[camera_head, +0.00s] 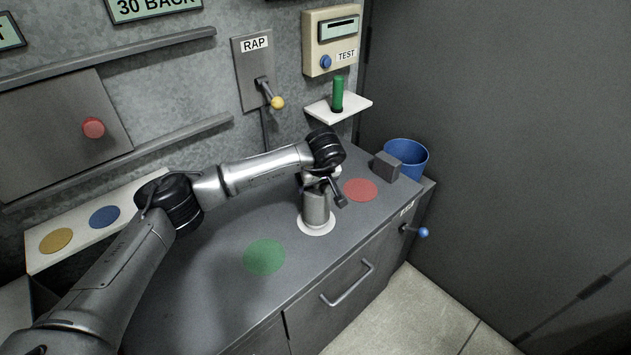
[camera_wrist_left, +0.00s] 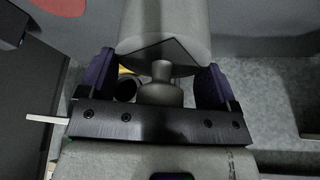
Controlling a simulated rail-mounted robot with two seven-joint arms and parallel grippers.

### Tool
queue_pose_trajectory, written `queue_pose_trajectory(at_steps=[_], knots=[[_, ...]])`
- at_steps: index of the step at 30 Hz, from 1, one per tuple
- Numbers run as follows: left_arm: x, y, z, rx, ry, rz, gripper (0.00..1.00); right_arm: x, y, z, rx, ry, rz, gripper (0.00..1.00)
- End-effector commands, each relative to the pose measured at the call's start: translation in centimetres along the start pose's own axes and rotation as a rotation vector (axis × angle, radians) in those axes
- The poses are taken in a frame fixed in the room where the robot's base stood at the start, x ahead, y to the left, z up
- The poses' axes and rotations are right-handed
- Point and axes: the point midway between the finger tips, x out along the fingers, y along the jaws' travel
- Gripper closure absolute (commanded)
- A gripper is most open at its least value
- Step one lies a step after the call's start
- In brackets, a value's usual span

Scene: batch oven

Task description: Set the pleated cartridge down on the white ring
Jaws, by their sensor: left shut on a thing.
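The grey pleated cartridge (camera_head: 316,207) is upright at the white ring (camera_head: 316,228) on the grey bench top. The ring's rim shows around its lower end; I cannot tell whether the base touches it. My left gripper (camera_head: 320,187) is at the cartridge's upper end, shut on it. In the left wrist view the cartridge (camera_wrist_left: 165,28) lies between the two dark purple fingers of my left gripper (camera_wrist_left: 157,75), with a small knob (camera_wrist_left: 161,88) at its near end. The pleats are not clear. My right gripper is out of view.
A red disc (camera_head: 360,190) and a grey block (camera_head: 386,166) are right of the cartridge, with a blue bin (camera_head: 409,152) behind. A green disc (camera_head: 264,257) is at front left. A shelf with a green cylinder (camera_head: 337,94) hangs on the wall.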

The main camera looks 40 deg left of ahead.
Motion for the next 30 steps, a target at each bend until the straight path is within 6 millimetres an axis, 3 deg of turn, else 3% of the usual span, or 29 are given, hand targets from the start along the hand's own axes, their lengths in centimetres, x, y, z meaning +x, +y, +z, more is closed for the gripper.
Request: queue_pose_trajectory(at_steps=[25, 26, 30], knots=[[1.0, 0.0, 0.4, -0.001, 0.001, 0.001, 0.69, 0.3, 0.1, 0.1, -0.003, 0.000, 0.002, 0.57], [1.0, 0.0, 0.4, -0.001, 0.001, 0.001, 0.14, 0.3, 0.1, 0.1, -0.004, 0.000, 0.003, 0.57], [1.0, 0.0, 0.4, -0.001, 0.000, 0.001, 0.01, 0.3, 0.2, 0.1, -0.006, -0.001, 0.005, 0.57]])
